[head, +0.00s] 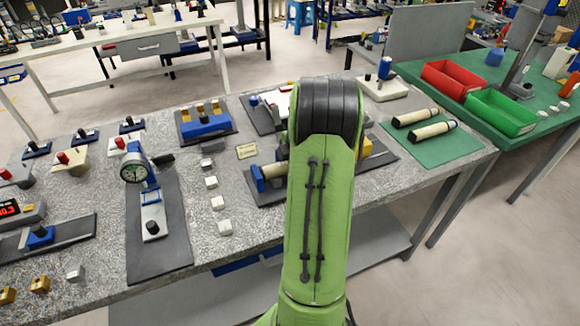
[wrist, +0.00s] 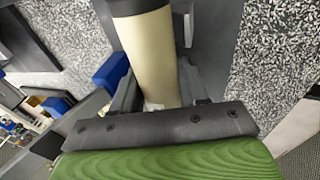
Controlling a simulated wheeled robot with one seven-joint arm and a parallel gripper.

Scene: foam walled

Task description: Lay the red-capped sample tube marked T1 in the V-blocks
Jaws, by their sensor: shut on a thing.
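In the wrist view my gripper (wrist: 156,88) is shut on a cream sample tube (wrist: 150,50), with one jaw on each side. The tube's upper end is dark at the picture's edge; no red cap or T1 mark shows. A blue block (wrist: 111,70) stands just left of the held tube. In the head view my green arm hides the gripper. A cream cylinder (head: 271,170) shows left of the arm beside a blue block (head: 257,178) on a dark mat; I cannot tell whether it is the held tube. The V-blocks cannot be made out clearly.
Two cream tubes with dark ends (head: 416,117) (head: 433,130) lie on a green mat (head: 455,146) at right. A dial gauge stand (head: 136,170) and several small pale blocks (head: 218,203) are left of the arm. Red (head: 452,78) and green (head: 502,112) bins stand farther right.

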